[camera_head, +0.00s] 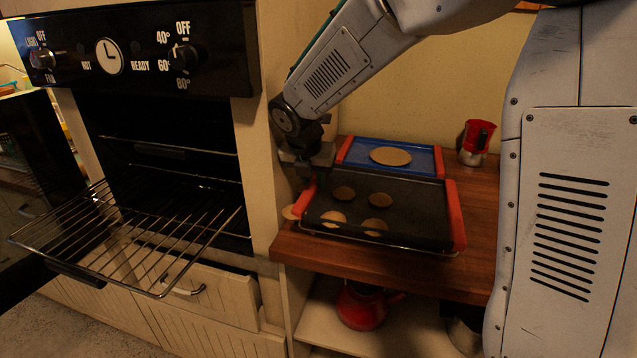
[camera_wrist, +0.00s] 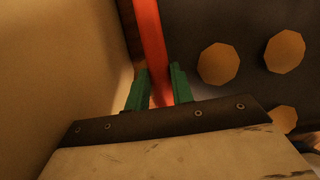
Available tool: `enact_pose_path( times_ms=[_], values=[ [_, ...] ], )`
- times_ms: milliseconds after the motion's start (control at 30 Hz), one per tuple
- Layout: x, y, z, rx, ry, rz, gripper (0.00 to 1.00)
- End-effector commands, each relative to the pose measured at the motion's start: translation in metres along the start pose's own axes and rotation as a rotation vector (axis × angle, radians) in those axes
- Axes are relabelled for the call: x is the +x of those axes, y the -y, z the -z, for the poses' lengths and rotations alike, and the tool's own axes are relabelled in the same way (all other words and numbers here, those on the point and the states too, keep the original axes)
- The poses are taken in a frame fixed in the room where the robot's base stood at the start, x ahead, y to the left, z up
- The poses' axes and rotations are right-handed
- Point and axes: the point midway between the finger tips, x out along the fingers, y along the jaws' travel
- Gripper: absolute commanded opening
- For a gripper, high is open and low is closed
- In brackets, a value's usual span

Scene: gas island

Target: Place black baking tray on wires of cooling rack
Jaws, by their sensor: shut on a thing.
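The black baking tray (camera_head: 390,210) has red handles on its left and right sides and carries several round cookies. It lies over the wire cooling rack (camera_head: 385,243) on the wooden counter. Only the rack's front wires show below the tray's front edge; the rest is hidden. I cannot tell whether the tray rests fully on the wires. My gripper (camera_head: 308,180) is at the tray's left side. In the wrist view its green fingers (camera_wrist: 160,72) are shut on the left red handle (camera_wrist: 150,35), with the dark tray surface (camera_wrist: 215,20) to the right.
A blue tray (camera_head: 425,158) with one flat round cookie stands behind. A red moka pot (camera_head: 477,140) is at the back right. The open oven's wire shelf (camera_head: 140,230) sticks out at left. A red pot (camera_head: 362,306) is below.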

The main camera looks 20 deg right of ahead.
Motion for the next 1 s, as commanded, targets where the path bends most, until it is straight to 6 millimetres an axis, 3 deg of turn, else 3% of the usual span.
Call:
enact_pose_path(
  times_ms=[100,267,600,867,900,967,1000],
  values=[
    [0.01,0.001,-0.024,0.002,0.001,0.001,0.0],
    [0.016,0.001,-0.038,0.0,0.001,0.0,0.0],
    [0.046,0.0,-0.025,-0.004,-0.001,0.001,0.0],
    [0.048,-0.001,-0.025,-0.003,0.001,-0.002,0.0],
    [0.048,-0.001,-0.024,-0.003,0.001,-0.001,0.26],
    [0.048,-0.001,-0.024,-0.003,0.001,-0.001,0.43],
    [0.048,-0.001,-0.024,-0.003,0.001,-0.001,0.45]
  ],
)
